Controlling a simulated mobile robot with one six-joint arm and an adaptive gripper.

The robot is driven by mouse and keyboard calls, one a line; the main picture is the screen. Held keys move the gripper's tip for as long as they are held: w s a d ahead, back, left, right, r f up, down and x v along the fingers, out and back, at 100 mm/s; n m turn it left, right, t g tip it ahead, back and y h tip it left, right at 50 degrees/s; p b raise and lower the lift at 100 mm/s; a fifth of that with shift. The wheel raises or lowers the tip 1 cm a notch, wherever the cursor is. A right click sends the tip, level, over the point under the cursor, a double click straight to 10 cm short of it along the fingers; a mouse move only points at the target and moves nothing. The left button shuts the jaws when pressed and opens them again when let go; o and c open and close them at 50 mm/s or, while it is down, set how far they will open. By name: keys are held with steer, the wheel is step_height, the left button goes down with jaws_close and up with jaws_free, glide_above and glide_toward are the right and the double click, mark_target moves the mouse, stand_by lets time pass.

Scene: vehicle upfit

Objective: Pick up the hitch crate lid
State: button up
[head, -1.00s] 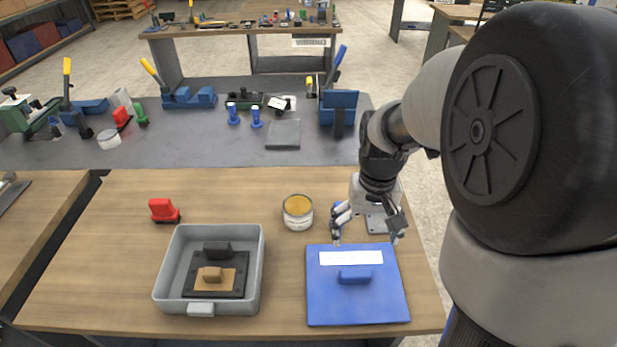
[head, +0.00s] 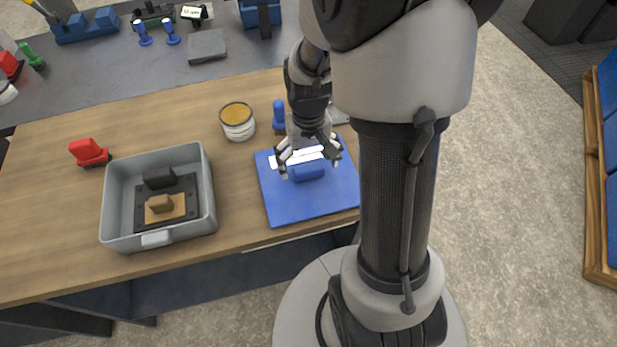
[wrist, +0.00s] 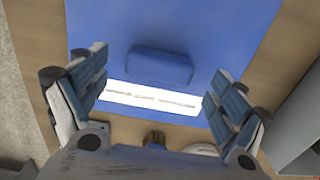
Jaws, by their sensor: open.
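The hitch crate lid (head: 290,205) is a flat blue square panel lying on the wooden table, with a white label strip (wrist: 150,98) and a raised blue handle block (head: 307,172). In the wrist view the lid (wrist: 215,50) fills the middle, with its handle (wrist: 160,66) ahead of the fingers. My gripper (head: 309,160) hangs over the label side of the lid, close to the handle. In the wrist view my gripper (wrist: 152,105) has its fingers spread wide, one on each side of the label, with nothing between them.
A grey open crate (head: 210,190) holding a black plate and a tan block stands left of the lid. Behind are a can with an amber top (head: 237,122) and a blue object (head: 279,116). A red object (head: 89,152) lies at the left. Bare tabletop separates crate and lid.

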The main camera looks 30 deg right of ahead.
mark_target(309, 167)
step_height(309, 167, down, 3)
steer(key=shift+f+b, duration=0.15)
steer(key=shift+b, duration=0.35)
steer(key=c, duration=1.2)
steer(key=shift+o, duration=0.2)
step_height(309, 167, up, 20)
steer(key=p, duration=0.7)
